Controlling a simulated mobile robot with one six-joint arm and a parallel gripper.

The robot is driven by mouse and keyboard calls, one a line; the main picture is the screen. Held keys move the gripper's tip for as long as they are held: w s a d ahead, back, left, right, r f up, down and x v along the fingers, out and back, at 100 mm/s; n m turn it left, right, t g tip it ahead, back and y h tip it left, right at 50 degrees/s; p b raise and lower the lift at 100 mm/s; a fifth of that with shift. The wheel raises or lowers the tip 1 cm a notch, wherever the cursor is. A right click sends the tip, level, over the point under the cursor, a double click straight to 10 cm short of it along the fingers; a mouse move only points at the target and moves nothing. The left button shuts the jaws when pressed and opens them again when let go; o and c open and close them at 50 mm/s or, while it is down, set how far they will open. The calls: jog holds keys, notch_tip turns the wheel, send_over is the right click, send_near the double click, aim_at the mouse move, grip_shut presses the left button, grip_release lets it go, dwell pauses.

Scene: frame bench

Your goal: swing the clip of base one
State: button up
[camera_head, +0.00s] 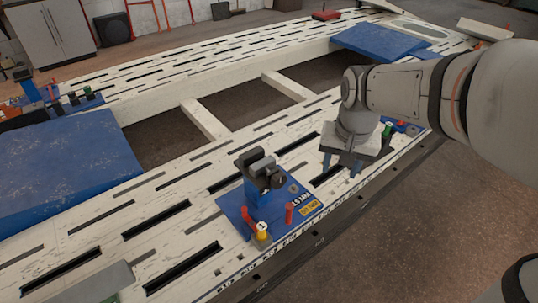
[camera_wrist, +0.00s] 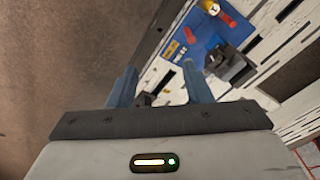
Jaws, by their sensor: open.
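A blue base plate (camera_head: 236,207) lies on the white slotted frame in the head view. It carries a blue post with a dark grey clamp-like head (camera_head: 262,172), a red lever (camera_head: 248,218), a yellow cylinder with a white top (camera_head: 262,232) and a red peg (camera_head: 289,213). I cannot tell for sure which part is the clip. My gripper (camera_head: 341,167) is open and empty, pointing down to the right of this base. In the wrist view the base (camera_wrist: 183,57) shows beyond my open fingers (camera_wrist: 160,84), with its dark head (camera_wrist: 232,66) at the right.
Another base with green and red pegs (camera_head: 388,129) is partly hidden behind my gripper. A third group (camera_head: 84,97) stands at the far left. Blue panels (camera_head: 65,165) (camera_head: 380,40) lie on the frame. The frame has open bays, and its front edge drops to the floor.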

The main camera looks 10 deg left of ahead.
jog(key=w+a+f+b, duration=0.5)
jog(key=w+a+f, duration=0.2)
jog(key=f, duration=0.3)
jog(key=m+g+b, duration=0.2)
jog(key=b, duration=1.2)
send_over(244, 209)
notch_tip(244, 209, down, 26)
jog(key=shift+w+d+f, duration=0.1)
jog(key=shift+f, duration=0.55)
notch_tip(244, 209, down, 7)
jog(key=b, duration=0.3)
jog(key=shift+r, duration=0.1)
